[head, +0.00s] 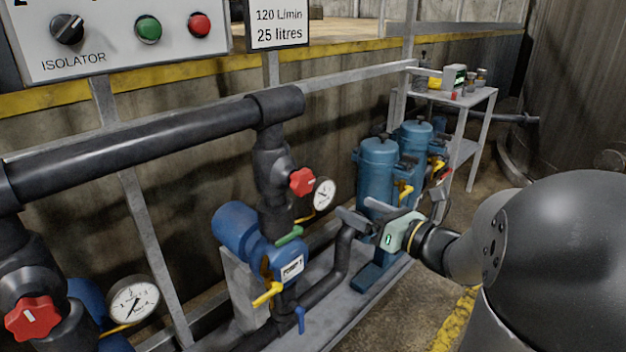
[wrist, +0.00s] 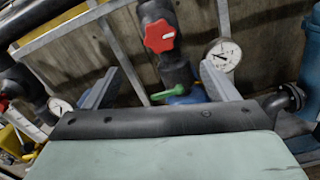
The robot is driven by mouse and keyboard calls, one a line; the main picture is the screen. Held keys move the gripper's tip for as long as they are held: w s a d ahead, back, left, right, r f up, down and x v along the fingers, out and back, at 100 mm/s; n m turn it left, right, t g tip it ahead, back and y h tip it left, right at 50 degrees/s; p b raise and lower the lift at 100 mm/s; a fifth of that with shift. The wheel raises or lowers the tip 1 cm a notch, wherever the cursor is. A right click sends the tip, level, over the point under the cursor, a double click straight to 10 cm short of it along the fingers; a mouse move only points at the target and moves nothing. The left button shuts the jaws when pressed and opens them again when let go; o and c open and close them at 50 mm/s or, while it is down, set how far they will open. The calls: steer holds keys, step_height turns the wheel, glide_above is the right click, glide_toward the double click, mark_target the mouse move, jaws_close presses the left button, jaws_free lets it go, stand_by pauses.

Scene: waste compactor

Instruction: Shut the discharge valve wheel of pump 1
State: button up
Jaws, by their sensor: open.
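The red discharge valve wheel (head: 302,181) sits on the dark vertical pipe above the blue pump (head: 240,228), whose small label (head: 292,268) is too blurred to read surely. A white line marks the wheel's face. In the wrist view the wheel (wrist: 159,38) shows whole, ahead of my gripper and just beyond the gap between its fingertips (wrist: 162,68). In the head view my gripper (head: 358,211) is to the right of the wheel and lower in the picture. It is open, empty and apart from the wheel.
A pressure gauge (head: 323,193) is right beside the wheel. A green lever (head: 289,236) and a yellow lever (head: 267,293) lie below. A second red wheel (head: 33,318) is at lower left. Blue canisters (head: 378,165) and a metal side table (head: 470,97) stand behind my gripper.

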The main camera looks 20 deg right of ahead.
mark_target(307, 183)
steer(key=p+x, duration=0.1)
steer(key=x, duration=1.5)
steer(key=c, duration=1)
